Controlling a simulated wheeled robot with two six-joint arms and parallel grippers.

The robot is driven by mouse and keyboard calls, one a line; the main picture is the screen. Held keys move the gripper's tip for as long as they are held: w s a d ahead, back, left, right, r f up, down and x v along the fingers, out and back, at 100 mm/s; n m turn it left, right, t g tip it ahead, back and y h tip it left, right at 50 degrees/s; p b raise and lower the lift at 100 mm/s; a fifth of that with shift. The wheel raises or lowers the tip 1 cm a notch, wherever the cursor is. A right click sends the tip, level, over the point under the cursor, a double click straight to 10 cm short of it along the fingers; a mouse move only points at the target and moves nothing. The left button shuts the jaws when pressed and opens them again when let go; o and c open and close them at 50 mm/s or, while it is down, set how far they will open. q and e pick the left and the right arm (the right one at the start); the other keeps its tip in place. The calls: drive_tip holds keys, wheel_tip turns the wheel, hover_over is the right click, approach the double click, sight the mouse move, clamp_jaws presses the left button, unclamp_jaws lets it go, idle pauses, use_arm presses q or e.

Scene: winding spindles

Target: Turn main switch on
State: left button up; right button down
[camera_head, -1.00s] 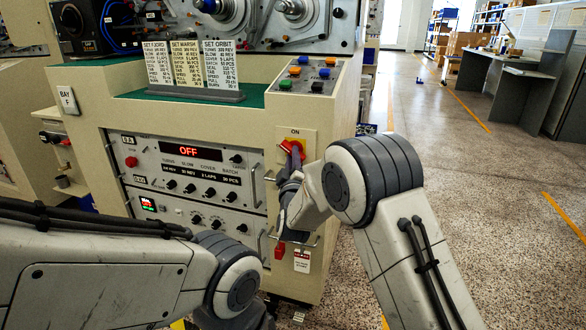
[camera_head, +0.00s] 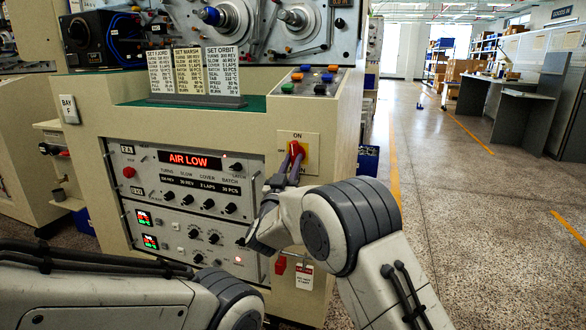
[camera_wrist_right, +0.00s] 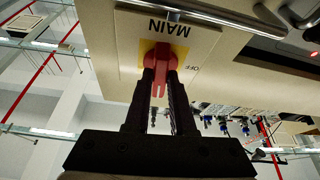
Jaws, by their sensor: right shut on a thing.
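The main switch (camera_head: 303,150) is a red rotary handle on a yellow plate, on the right of the machine's front under the label ON. Its handle stands about upright in the head view. My right gripper (camera_head: 294,158) is shut on the handle, with a finger on each side. In the right wrist view the red handle (camera_wrist_right: 160,62) sits between the dark fingers of the right gripper (camera_wrist_right: 160,78), below upside-down MAIN lettering. OFF shows beside the yellow plate. My left arm crosses the lower left; its gripper is out of view.
The control panel's red display (camera_head: 188,160) reads AIR LOW. Set cards (camera_head: 190,72) stand on the ledge above. Open floor (camera_head: 470,190) lies to the right.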

drive_tip(key=shift+f+m+h, duration=0.1)
drive_tip(key=shift+m+h, duration=0.5)
drive_tip(key=shift+m, duration=0.2)
drive_tip(key=c, duration=0.8)
unclamp_jaws()
drive_tip(key=shift+o, duration=0.2)
drive_tip(key=shift+a, duration=0.1)
drive_tip(key=p+v, duration=0.1)
drive_tip(key=v, duration=0.9)
drive_tip(key=shift+s+p, duration=0.2)
drive_tip(key=shift+p, duration=0.15)
